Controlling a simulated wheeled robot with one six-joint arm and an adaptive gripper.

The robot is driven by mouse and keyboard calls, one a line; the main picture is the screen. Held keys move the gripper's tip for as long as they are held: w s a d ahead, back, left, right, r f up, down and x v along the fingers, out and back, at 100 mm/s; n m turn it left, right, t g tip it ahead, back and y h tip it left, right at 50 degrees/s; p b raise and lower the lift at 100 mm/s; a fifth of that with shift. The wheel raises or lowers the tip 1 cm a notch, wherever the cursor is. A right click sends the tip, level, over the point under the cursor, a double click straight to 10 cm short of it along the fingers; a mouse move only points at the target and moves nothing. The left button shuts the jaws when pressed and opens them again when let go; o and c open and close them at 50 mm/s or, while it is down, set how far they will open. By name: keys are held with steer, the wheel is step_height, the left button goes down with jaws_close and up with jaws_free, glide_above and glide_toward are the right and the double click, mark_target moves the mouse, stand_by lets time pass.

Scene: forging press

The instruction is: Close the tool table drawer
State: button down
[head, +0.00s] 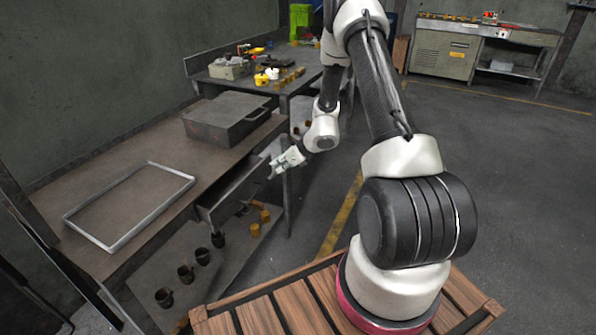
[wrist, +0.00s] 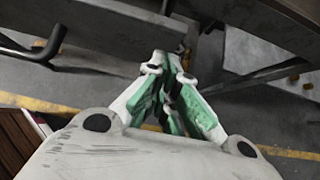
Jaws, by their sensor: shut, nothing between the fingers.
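The tool table (head: 125,225) runs along the left wall in the head view. Its grey metal drawer (head: 236,196) stands out from under the tabletop, below the dark box, and looks partly open. My gripper (head: 274,170) is at the right end of the drawer front, with its fingertips pointing toward it. I cannot tell whether they touch it. In the wrist view the green-padded fingers (wrist: 163,62) are together and hold nothing. Dark metal parts lie beyond the fingertips there, and I cannot tell for sure which is the drawer.
A dark lidded box (head: 228,120) and an empty metal frame (head: 130,205) lie on the tabletop. Several dark and yellow cups stand on the lower shelf (head: 190,285). A second table with tools (head: 262,75) stands behind. The floor (head: 480,160) to the right is clear.

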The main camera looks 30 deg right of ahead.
mark_target(264, 160)
steer(key=w+a, duration=0.1)
steer(key=w, duration=0.1)
steer(key=w+a, duration=0.2)
steer(key=shift+w+a, duration=0.3)
steer(key=shift+w, duration=0.05)
steer(key=shift+w+a+r, duration=0.1)
steer(key=shift+w+a, duration=0.05)
